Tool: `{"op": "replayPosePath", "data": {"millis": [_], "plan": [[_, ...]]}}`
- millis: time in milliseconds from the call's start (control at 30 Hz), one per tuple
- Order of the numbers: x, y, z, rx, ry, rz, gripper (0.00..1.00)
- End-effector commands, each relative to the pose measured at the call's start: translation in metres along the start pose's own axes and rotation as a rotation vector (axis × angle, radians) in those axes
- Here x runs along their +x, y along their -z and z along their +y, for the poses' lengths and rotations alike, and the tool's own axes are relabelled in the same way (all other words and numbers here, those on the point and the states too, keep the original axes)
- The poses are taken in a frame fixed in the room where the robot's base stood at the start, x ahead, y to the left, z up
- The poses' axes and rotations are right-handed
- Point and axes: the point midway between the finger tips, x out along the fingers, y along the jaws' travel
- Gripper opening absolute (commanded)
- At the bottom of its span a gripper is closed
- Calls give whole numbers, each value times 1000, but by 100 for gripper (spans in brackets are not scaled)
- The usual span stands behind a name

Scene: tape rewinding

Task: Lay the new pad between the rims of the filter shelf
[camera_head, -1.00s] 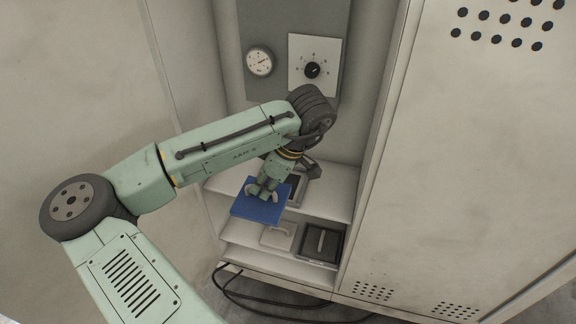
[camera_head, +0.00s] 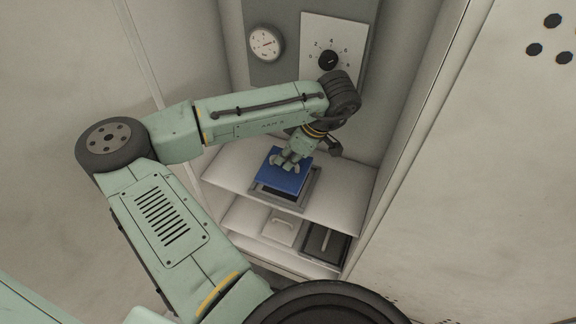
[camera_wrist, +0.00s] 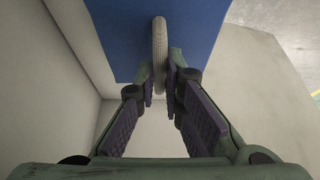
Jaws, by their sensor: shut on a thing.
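The new pad is a blue square slab (camera_head: 272,179). It sits over the grey-rimmed frame of the filter shelf (camera_head: 312,188), with part of the frame's dark inside showing along the near and right sides. The pad looks shifted to the left and back of the frame; I cannot tell whether it touches the rims. My gripper (camera_head: 289,163) is above the pad and shut on its handle. In the wrist view, the pad (camera_wrist: 125,40) fills the top, and my gripper (camera_wrist: 160,75) has its fingers at the pale upright handle (camera_wrist: 160,45).
On the lower shelf are a white handled lid or tray (camera_head: 280,229) and a dark handled box (camera_head: 324,245). A dial gauge (camera_head: 264,43) and a knob plate (camera_head: 331,45) are on the back wall. Cabinet walls stand close on both sides. The white upper shelf (camera_head: 346,205) is clear at right.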

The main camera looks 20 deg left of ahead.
Motion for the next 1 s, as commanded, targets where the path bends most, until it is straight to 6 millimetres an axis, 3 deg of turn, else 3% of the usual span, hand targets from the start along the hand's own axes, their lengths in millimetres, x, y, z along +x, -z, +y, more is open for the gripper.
{"op": "replayPosePath", "data": {"millis": [300, 633, 667, 700, 933, 1000], "plan": [[36, -16, 0, 0, 1, 0, 0], [40, -18, 0, 0, 0, -1, 0], [40, -18, 0, 0, 0, -1, 11], [40, -18, 0, 0, 0, -1, 13], [40, -18, 0, 0, 0, -1, 29], [40, -18, 0, 0, 0, -1, 29]]}}
